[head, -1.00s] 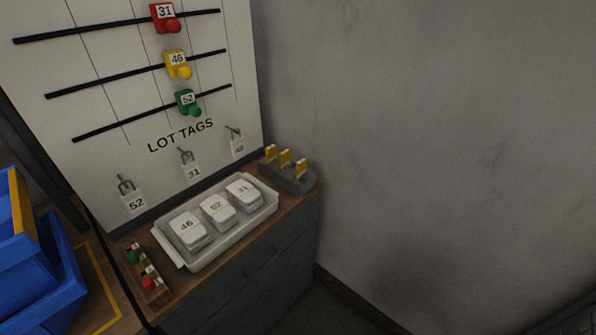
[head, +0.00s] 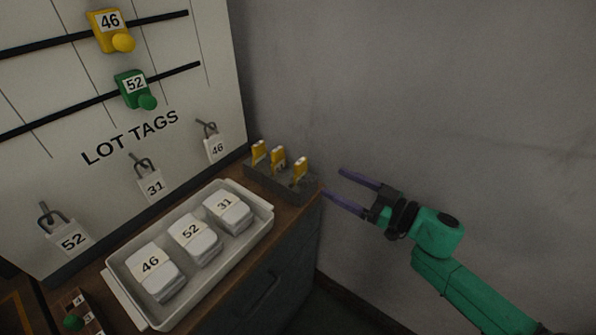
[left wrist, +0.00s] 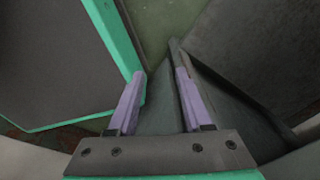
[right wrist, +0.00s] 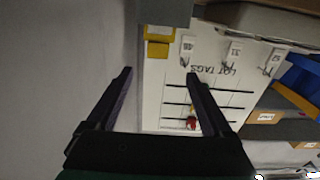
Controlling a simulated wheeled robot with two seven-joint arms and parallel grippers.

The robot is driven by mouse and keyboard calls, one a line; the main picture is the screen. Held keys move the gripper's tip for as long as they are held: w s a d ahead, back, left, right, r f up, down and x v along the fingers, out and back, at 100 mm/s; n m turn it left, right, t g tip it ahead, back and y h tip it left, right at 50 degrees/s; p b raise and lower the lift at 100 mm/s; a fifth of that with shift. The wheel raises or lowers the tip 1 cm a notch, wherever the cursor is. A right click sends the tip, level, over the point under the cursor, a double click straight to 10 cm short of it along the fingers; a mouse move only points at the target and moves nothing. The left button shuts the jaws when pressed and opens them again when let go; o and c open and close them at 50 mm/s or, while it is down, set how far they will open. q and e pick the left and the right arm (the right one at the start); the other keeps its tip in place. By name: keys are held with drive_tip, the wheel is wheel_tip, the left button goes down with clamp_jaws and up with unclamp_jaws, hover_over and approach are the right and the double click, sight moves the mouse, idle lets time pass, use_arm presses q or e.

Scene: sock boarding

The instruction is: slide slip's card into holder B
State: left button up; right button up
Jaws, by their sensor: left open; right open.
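My right gripper (head: 332,181) is open and empty, in front of the bare wall to the right of the cabinet. My left gripper (left wrist: 160,73) is open and empty in the left wrist view, and outside the head view. White numbered bundles, 46 (head: 150,275), 52 (head: 194,238) and 31 (head: 228,212), lie in a tray. No slip or holder marked B can be made out.
The white tray (head: 115,282) fills much of the cabinet top. The LOT TAGS board (head: 60,110) stands behind, with hooked tags 52 (head: 73,241), 31 (head: 153,187) and 46 (head: 216,149). A wooden rack (head: 72,300) is at lower left.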

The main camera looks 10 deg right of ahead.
sight(303, 166)
drive_tip(key=x, duration=0.5)
drive_tip(key=shift+w+d+f, duration=0.1)
drive_tip(key=shift+w+f, duration=0.05)
drive_tip(key=shift+w, duration=0.25)
drive_tip(key=p+x, duration=0.1)
drive_tip(key=x, duration=0.3)
drive_tip(key=shift+w+a+f, duration=0.1)
drive_tip(key=shift+w+a, duration=0.1)
drive_tip(key=shift+a, duration=0.1)
drive_tip(key=shift+s, duration=0.1)
drive_tip(key=c, duration=0.4)
clamp_jaws()
